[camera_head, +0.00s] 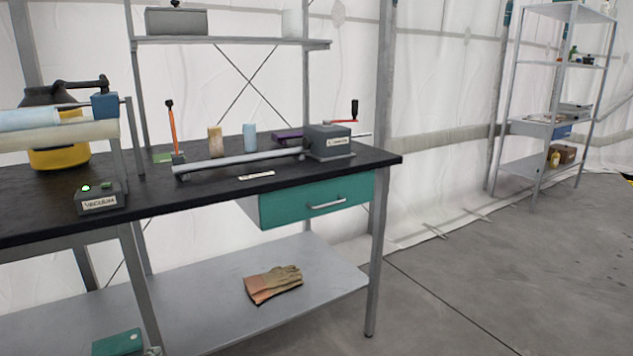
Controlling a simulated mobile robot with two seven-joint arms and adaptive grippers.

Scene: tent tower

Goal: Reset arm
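Neither of my arms nor my grippers show in the head view. A dark-topped workbench (222,194) stands at the left. On it a grey box with a red-handled crank (330,141) sits near the right end, with a long grey bar (237,160) running left from it. A small box labelled vacuum (98,199) with a lit green light sits near the front edge. A teal drawer (316,201) under the top looks shut.
Gloves (273,284) lie on the bench's lower shelf. A yellow and black container (60,150) stands behind rollers (50,128) at the left. A metal shelf rack (560,120) stands at the back right. The grey floor (500,270) between is clear.

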